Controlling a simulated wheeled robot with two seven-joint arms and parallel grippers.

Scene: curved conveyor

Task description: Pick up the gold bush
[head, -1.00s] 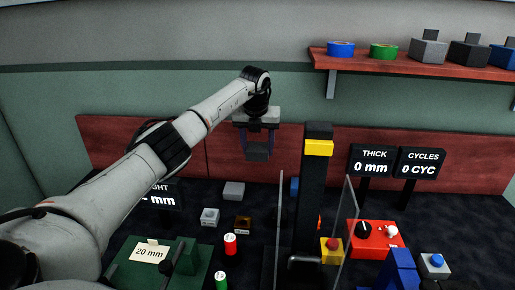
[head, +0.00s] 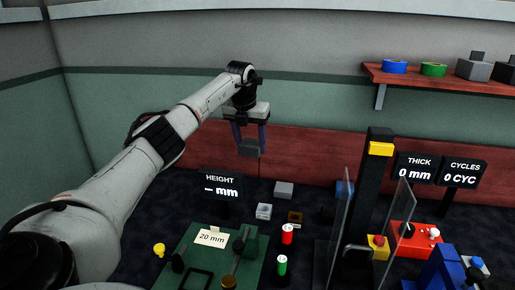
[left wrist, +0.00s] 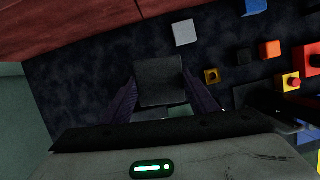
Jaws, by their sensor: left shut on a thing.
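My left gripper (head: 249,140) is raised in front of the red back panel, its two purple fingers on either side of a dark grey block (head: 249,149). The block also shows between the fingers in the left wrist view (left wrist: 160,80). A small brown-gold square piece with a dark hole (head: 295,217) lies on the dark table below and right of the gripper, apart from it. It also shows in the left wrist view (left wrist: 211,76). A round gold piece (head: 228,283) shows at the bottom edge of the head view. I cannot tell which is the gold bush.
A green fixture (head: 209,258) with a "20 mm" note stands in front. Red (head: 287,234) and green (head: 281,265) cylinders stand beside it. A light grey block (head: 284,189) lies behind. A dark post (head: 370,190) with clear panels stands to the right.

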